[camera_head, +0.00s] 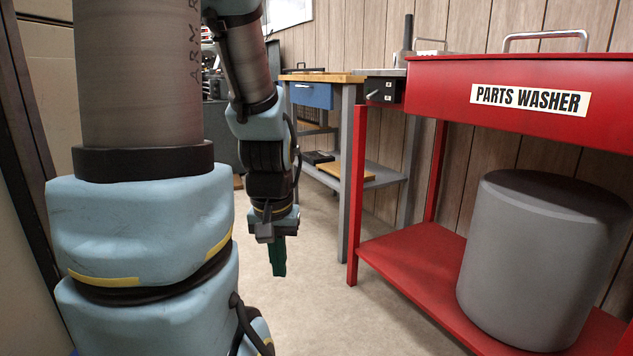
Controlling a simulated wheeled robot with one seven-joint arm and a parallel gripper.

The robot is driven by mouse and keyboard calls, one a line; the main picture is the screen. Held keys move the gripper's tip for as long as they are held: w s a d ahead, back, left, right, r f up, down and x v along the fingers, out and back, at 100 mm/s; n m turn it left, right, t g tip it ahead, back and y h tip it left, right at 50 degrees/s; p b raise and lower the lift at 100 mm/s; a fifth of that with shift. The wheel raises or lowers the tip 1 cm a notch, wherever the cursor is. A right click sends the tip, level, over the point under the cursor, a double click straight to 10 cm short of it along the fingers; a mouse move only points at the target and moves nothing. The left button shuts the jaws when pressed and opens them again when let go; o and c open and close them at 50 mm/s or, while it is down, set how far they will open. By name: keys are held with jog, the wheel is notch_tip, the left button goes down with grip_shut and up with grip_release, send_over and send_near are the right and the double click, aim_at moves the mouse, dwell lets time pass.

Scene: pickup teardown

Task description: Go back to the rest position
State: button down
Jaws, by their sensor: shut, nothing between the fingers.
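My gripper (278,262) hangs at the end of my arm in the middle of the view, pointing down above the bare floor. Its green fingers are together and nothing shows between them. My arm comes down from the upper middle, and its large blue and grey links fill the left of the view. The gripper is apart from the red parts washer and the workbench, to the left of the washer.
A red parts washer (450,88) stands at the right, with a grey drum (540,262) on its lower shelf (395,262). A workbench with a blue drawer (312,95) stands behind. The floor (325,310) between my arm and the washer is clear.

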notch_tip(320, 180, up, 38)
jog(key=p, duration=3.7)
jog(key=shift+w+r, duration=0.15)
jog(key=shift+w, duration=0.05)
jog(key=shift+d, duration=0.1)
